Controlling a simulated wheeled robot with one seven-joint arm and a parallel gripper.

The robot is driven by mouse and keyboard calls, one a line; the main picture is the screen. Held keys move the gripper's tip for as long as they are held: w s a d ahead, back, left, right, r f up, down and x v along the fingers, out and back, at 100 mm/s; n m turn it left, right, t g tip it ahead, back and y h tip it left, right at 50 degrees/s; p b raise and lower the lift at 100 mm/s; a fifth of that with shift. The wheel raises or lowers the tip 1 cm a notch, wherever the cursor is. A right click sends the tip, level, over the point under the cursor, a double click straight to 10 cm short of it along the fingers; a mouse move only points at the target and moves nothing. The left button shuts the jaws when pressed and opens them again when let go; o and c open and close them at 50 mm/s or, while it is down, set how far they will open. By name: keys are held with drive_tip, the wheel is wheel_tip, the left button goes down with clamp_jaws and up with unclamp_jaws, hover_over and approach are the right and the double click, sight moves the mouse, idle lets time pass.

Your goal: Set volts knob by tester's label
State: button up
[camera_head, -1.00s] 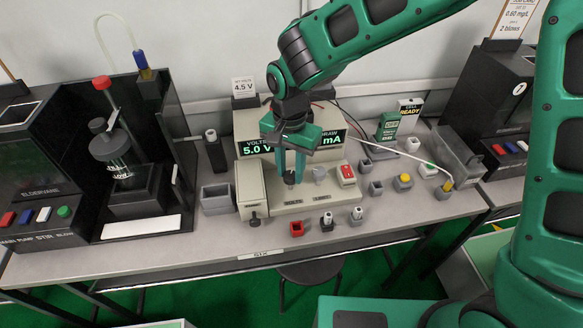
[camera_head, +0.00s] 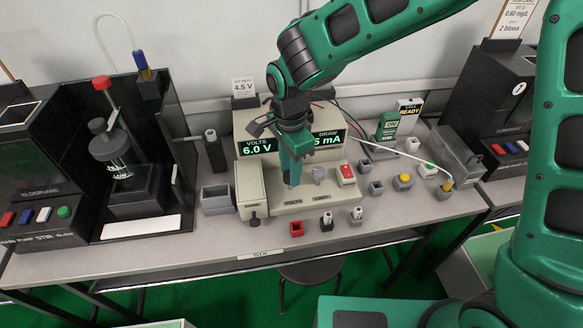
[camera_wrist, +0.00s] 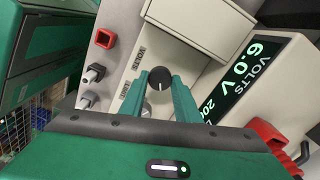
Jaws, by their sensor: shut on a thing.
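The beige tester (camera_head: 318,194) stands on the bench, and its green display (camera_head: 258,146) reads VOLTS 6.0 V. A label card (camera_head: 242,88) behind it reads 4.5 V. My gripper (camera_head: 292,180) reaches down to the volts knob on the tester's sloping front. In the wrist view the dark round volts knob (camera_wrist: 160,78) sits between the two green fingertips (camera_wrist: 160,76), and my gripper is shut on it. The VOLTS marking (camera_wrist: 137,57) shows beside it. In the head view the fingers mostly hide the knob. A second, grey knob (camera_head: 318,175) is just right of it.
A red rocker switch (camera_head: 346,173) is right of the knobs. A red socket (camera_head: 296,229) and grey plugs (camera_head: 326,220) lie along the bench front. A grey bin (camera_head: 216,198) is at the left, and a stirrer stand (camera_head: 121,165) is farther left.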

drive_tip(key=shift+w+a+r, duration=0.1)
drive_tip(key=shift+w+a, duration=0.05)
drive_tip(key=shift+w, duration=0.1)
drive_tip(key=o, duration=1)
drive_tip(key=shift+o, duration=0.2)
drive_tip(key=shift+s, duration=0.1)
wheel_tip(320, 180, up, 11)
drive_tip(key=shift+f, duration=0.2)
